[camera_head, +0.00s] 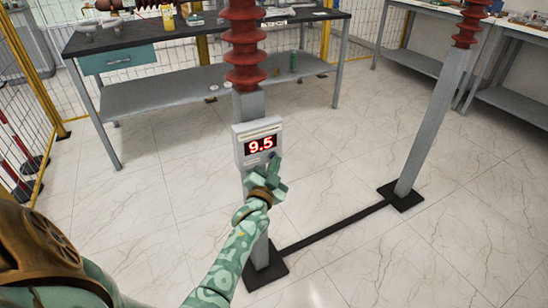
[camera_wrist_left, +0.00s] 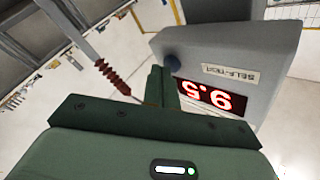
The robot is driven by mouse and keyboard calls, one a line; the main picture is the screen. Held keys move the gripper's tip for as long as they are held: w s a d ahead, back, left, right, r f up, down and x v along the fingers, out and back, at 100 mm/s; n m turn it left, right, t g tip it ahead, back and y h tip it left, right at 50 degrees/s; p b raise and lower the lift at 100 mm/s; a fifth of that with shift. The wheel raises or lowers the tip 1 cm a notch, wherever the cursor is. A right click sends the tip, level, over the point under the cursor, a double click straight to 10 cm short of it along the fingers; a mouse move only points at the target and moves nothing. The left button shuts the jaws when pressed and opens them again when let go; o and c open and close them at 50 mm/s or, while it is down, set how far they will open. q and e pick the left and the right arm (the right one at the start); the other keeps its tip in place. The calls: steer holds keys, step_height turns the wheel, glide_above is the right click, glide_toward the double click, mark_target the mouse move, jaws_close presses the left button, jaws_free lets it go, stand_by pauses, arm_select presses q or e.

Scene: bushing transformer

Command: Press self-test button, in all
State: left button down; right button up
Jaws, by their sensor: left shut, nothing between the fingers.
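A grey meter box (camera_head: 257,142) is mounted on a grey post and shows 9.5 in red digits on its display (camera_head: 261,145). In the left wrist view the box (camera_wrist_left: 225,50) appears upside down, with a "SELF-TEST" label (camera_wrist_left: 231,75) and a round dark blue button (camera_wrist_left: 172,62) near its edge. My left gripper (camera_head: 273,164) is shut and empty, just below the display. In the wrist view its fingertips (camera_wrist_left: 161,77) are right at the button; I cannot tell whether they touch it. My right gripper is not in view.
Red ribbed insulators (camera_head: 244,45) top the meter post and a second grey post (camera_head: 436,120) at right. A dark bar (camera_head: 330,228) joins their bases on the floor. A workbench (camera_head: 180,40) stands behind. Open tiled floor lies around.

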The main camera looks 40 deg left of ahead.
arm_select(q)
steer(key=shift+a, duration=0.1)
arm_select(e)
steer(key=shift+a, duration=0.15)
arm_select(q)
steer(key=s+d+p, duration=0.2)
steer(key=d, duration=0.4)
steer(key=shift+s+d, duration=0.2)
steer(key=shift+s, duration=0.1)
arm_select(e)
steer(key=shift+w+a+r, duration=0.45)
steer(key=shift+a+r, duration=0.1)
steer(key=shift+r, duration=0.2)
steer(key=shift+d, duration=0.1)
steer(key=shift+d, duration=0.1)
arm_select(q)
steer(key=shift+f, duration=0.1)
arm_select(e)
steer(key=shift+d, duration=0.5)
